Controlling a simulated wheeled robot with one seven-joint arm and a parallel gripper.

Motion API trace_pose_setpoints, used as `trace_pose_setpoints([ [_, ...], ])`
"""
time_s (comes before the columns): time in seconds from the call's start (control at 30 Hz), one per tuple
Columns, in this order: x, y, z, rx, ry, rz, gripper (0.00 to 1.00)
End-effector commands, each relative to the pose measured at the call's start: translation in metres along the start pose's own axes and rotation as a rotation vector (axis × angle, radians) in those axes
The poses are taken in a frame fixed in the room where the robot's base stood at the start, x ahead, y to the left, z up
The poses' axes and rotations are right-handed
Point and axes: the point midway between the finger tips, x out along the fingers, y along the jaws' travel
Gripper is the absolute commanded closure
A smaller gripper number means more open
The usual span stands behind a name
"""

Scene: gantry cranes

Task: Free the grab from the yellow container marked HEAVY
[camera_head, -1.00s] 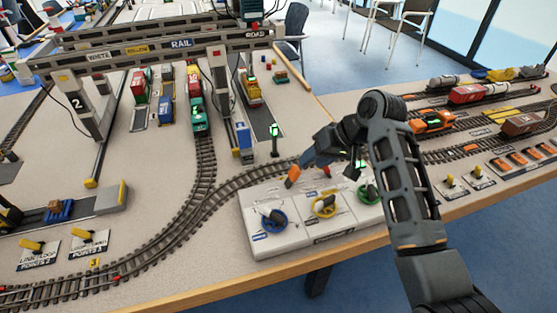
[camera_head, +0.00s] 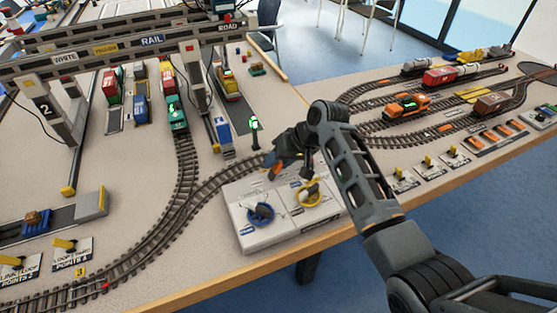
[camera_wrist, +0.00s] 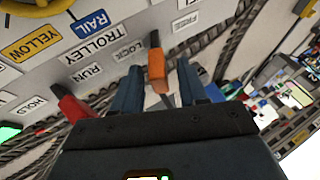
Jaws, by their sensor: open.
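The control box (camera_head: 245,235) stands at the table's front edge, with a blue wheel (camera_head: 260,213) and a yellow wheel (camera_head: 310,193). An orange lever (camera_wrist: 156,62) stands by the LOCK and FREE labels in the wrist view. A red lever (camera_wrist: 72,106) is left of it, by RUN and HOLD. My gripper (camera_wrist: 160,72) is open, its fingertips on either side of the orange lever; I cannot tell whether they touch it. My gripper (camera_head: 277,168) is over the box's back edge in the head view. A yellow load (camera_head: 229,85) sits under the gantry; no HEAVY mark is readable.
Gantry beams (camera_head: 150,42) labelled WHITE, YELLOW, RAIL and ROAD span the back left. A signal post (camera_head: 254,132) with a green light stands behind the box. Track (camera_head: 185,195) curves past its left. An orange locomotive (camera_head: 407,106) is at right.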

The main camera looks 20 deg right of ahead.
Motion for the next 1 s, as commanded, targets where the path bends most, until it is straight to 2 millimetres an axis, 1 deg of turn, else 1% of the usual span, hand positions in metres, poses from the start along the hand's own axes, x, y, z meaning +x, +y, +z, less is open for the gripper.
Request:
trace_pose_setpoints([
  [0.03, -0.0001, 0.0000, -0.0001, 0.000, 0.000, 0.000, 0.58],
  [0.07, -0.0002, 0.0000, -0.0001, 0.000, 0.000, 0.000, 0.61],
  [0.47, -0.0004, 0.0001, -0.0001, 0.000, 0.000, 0.000, 1.00],
  [0.87, -0.0004, 0.0003, -0.0002, 0.000, 0.000, 0.000, 1.00],
  [1.0, 0.0015, 0.0004, -0.0035, -0.003, 0.000, 0.009, 1.00],
])
